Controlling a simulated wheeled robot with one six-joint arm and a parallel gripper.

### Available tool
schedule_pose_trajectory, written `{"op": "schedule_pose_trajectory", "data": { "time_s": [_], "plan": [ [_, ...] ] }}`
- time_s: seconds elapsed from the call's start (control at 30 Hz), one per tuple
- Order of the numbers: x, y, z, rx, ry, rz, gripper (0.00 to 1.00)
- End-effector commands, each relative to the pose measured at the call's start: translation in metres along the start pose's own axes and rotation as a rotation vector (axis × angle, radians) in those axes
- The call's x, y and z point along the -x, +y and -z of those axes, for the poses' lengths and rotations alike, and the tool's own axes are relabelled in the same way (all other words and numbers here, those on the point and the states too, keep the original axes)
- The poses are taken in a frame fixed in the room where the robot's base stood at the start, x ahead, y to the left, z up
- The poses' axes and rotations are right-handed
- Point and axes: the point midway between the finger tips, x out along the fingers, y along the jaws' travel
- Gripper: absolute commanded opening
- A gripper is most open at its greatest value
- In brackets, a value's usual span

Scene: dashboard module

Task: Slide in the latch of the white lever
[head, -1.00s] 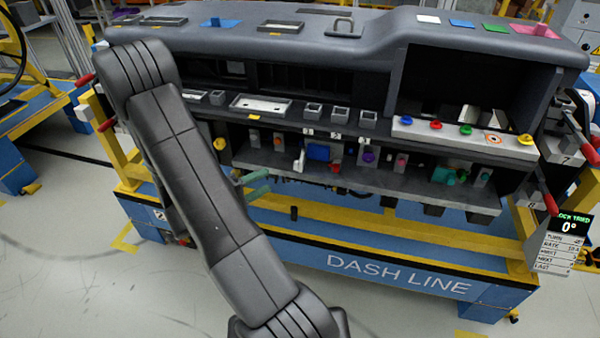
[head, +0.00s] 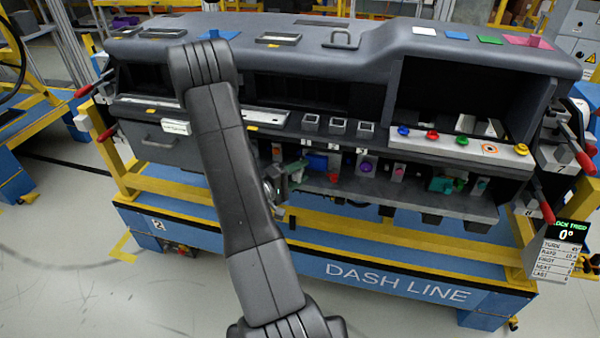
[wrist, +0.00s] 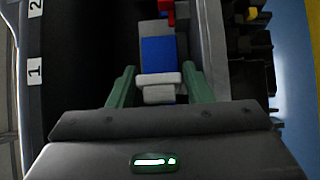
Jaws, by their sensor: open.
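In the wrist view, the white lever (wrist: 158,79) is a short pale bar across the near end of a blue block (wrist: 158,54). A second pale piece sits just below the bar. The green fingers of my gripper (wrist: 158,70) are spread, one on each side of the white lever, with small gaps visible. Any latch detail is too small to tell. In the head view, my gripper (head: 301,168) is at the lower shelf, left of the blue block (head: 317,161). The white lever is hard to make out there behind the fingers.
A red part (wrist: 167,10) lies beyond the blue block. A purple knob (head: 365,167) and a teal part (head: 441,184) are further right on the shelf. The upper ledge (head: 460,147) with coloured buttons overhangs the right side. The floor in front is clear.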

Motion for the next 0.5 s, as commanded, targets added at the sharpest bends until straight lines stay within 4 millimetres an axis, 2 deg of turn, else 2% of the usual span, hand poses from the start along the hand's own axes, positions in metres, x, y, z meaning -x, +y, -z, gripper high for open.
{"op": "schedule_pose_trajectory", "data": {
  "time_s": [0.27, 0.43, 0.5],
  "plan": [
    [-0.0016, -0.0002, 0.0001, 0.000, 0.001, 0.000, 0.45],
    [-0.0015, -0.0002, 0.0001, 0.000, 0.000, 0.000, 0.14],
    [-0.0014, -0.0002, 0.0001, 0.000, 0.000, 0.000, 0.12]
  ]
}}
